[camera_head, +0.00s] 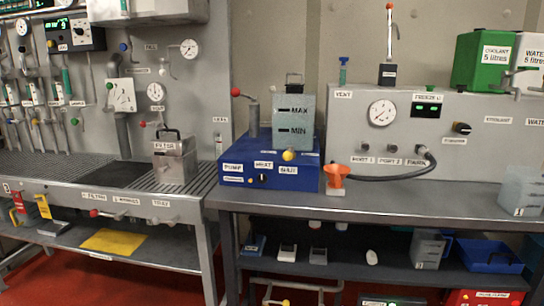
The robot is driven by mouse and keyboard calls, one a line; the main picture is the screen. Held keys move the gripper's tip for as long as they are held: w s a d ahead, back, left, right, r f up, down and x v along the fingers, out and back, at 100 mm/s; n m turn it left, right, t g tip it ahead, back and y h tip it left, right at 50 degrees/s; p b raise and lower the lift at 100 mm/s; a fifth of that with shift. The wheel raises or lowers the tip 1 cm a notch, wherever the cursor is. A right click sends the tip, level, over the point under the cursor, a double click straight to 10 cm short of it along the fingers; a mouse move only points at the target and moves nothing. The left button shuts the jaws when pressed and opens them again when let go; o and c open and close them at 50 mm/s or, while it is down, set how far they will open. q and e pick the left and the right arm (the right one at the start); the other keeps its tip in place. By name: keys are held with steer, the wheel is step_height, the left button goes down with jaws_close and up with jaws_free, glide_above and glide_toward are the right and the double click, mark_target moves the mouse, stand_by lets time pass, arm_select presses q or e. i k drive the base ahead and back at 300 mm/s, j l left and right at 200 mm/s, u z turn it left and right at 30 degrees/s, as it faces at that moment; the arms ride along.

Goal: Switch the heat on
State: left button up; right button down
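A blue unit (306,178) stands on the left end of the grey bench. Its front carries a label reading HEAT (263,165), with a small dark knob (263,179) just below. The knob's position is too small to read. A label reading PUMP (233,168) is to the left, and another label (288,170) is to the right. A translucent tank (293,120) marked MAX and MIN sits on the unit, with a yellow knob (288,155) at its foot. Neither of my grippers is in view.
A grey panel with a gauge (382,113) stands behind. A red-knobbed lever (235,92) rises at the unit's back left. The bench's middle is mostly clear.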

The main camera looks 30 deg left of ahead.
mark_target(262, 178)
steer(key=i+j+u, duration=0.1)
steer(key=j, duration=0.3)
steer(key=i+j+u, duration=0.15)
steer(key=j, duration=0.25)
steer(key=j+u, duration=0.1)
steer(key=j, duration=0.3)
steer(key=i+j+u, duration=0.1)
steer(key=j, duration=0.25)
steer(key=i, duration=0.1)
